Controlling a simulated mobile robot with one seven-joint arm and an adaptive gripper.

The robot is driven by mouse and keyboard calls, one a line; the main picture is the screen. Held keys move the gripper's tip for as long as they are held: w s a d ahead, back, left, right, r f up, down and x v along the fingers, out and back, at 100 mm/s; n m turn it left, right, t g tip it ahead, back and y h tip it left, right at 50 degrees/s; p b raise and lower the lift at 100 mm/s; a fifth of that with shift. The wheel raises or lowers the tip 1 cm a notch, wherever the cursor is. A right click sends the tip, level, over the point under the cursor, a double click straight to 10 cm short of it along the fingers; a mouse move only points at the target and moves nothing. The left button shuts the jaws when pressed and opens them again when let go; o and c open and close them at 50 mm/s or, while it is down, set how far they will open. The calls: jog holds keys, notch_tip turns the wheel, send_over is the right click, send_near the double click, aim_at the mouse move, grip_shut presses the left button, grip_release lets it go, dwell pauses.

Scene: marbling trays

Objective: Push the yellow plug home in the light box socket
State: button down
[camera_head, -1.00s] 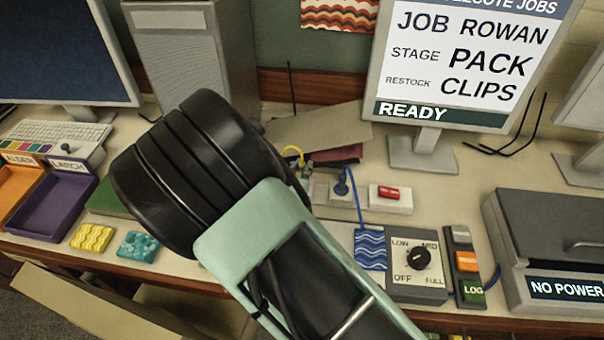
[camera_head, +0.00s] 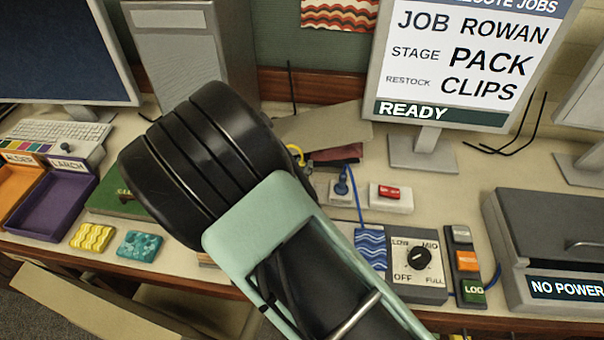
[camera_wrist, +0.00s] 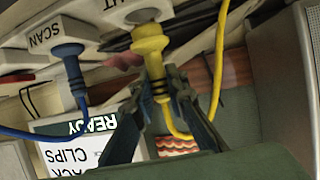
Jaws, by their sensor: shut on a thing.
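The yellow plug (camera_wrist: 150,45) is in the wrist view, its head at the round opening of the light socket (camera_wrist: 140,15), on a white box whose label is partly cut off. Whether it is fully seated I cannot tell. My gripper (camera_wrist: 163,88) is shut on the plug's narrow ribbed end, and the yellow cord (camera_wrist: 219,60) loops beside it.
A blue plug (camera_wrist: 68,55) stands in the neighbouring SCAN socket, close to my gripper; it also shows in the head view (camera_head: 341,182). A white box with a red switch (camera_head: 390,195) lies right of it. A monitor (camera_head: 455,70) stands behind.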

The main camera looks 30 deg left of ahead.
jog(key=shift+f+b, duration=0.8)
jog(key=shift+f, duration=0.1)
jog(key=shift+f, duration=0.15)
dwell(1.8)
jog(key=shift+r, duration=0.35)
dwell(1.6)
jog(key=shift+s+d+f+b, duration=0.1)
jog(key=shift+d+f+b, duration=0.05)
jog(key=shift+f+b, duration=0.4)
dwell(1.8)
jog(key=shift+r, duration=0.3)
dwell(0.5)
